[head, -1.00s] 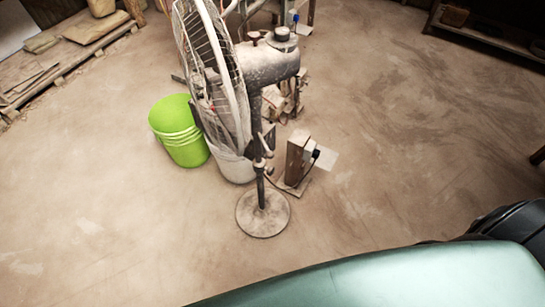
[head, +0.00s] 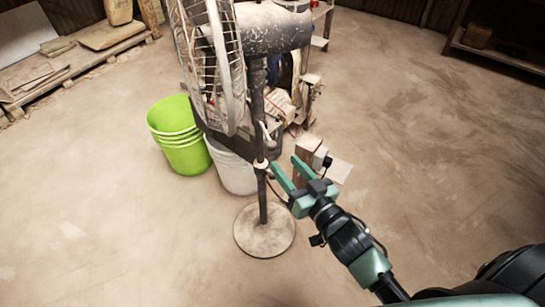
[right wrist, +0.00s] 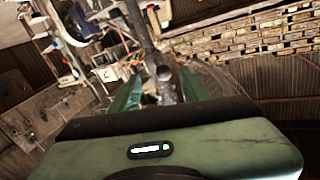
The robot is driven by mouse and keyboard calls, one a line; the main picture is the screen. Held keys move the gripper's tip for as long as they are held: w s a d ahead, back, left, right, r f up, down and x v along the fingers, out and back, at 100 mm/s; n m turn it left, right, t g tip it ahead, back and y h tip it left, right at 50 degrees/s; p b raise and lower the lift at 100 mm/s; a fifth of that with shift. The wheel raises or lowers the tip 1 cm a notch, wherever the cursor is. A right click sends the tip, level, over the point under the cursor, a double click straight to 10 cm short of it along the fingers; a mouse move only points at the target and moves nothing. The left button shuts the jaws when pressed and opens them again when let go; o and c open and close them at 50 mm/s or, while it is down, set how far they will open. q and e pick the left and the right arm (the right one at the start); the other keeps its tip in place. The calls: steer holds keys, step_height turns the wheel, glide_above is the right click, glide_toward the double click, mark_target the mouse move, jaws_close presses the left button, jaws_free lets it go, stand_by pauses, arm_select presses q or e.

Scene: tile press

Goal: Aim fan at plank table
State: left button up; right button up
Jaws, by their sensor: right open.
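The dusty standing fan has a wire-caged head (head: 208,70) at the top left of its dark pole (head: 257,110) and a round base (head: 264,230) on the floor. The cage faces left; its top is cut off. The motor housing (head: 272,28) is behind it. My right gripper (head: 284,162) is open, its fingertips just right of the lower pole. In the right wrist view the pole (right wrist: 145,35) shows between the two fingers (right wrist: 160,88); I cannot tell whether they reach around it. A low plank table (head: 95,57) with boards is at the upper left. My left gripper is out of view.
A green bucket (head: 178,130) and a white bucket (head: 233,172) stand left of the pole. A small wooden block stand (head: 308,150) is just beyond the gripper. Cluttered wooden pieces (head: 285,103) stand behind the fan. The floor at right and front left is clear.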

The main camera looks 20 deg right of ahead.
mark_target(274, 149)
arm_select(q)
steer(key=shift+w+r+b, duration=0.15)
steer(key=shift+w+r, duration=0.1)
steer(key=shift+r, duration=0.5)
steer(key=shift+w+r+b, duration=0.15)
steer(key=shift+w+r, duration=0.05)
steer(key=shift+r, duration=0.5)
arm_select(e)
steer(key=shift+r+x, duration=0.15)
steer(key=shift+x, duration=1.15)
steer(key=shift+r+x, duration=0.2)
steer(key=shift+x, duration=1.1)
steer(key=shift+r+x, duration=0.15)
steer(key=shift+x, duration=1.15)
steer(key=shift+a, duration=0.1)
jaws_close()
